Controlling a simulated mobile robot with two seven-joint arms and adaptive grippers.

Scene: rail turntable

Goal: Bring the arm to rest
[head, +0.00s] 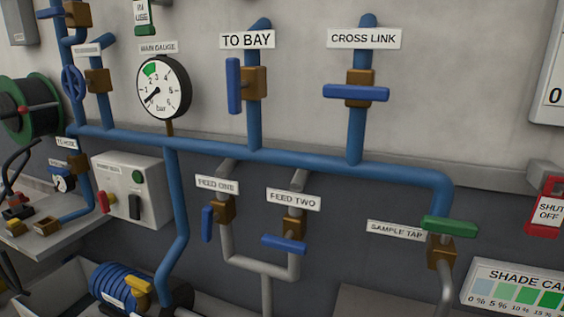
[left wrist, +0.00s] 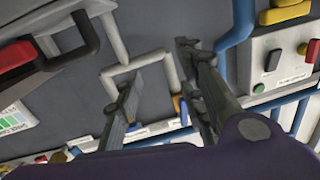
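My left gripper (left wrist: 158,68) shows only in the left wrist view. Its two dark fingers stand well apart with nothing held between them. Grey pipework on the dark wall shows behind and between the fingers, and the picture there is turned about upside down. Neither gripper nor arm shows in the head view. My right gripper is in no view.
The head view shows a blue pipe run (head: 310,158) with a TO BAY valve (head: 234,85), a CROSS LINK valve (head: 356,93), FEED TWO valve (head: 284,244) and main gauge (head: 163,87). A control box (head: 132,188) is left, also in the left wrist view (left wrist: 281,62).

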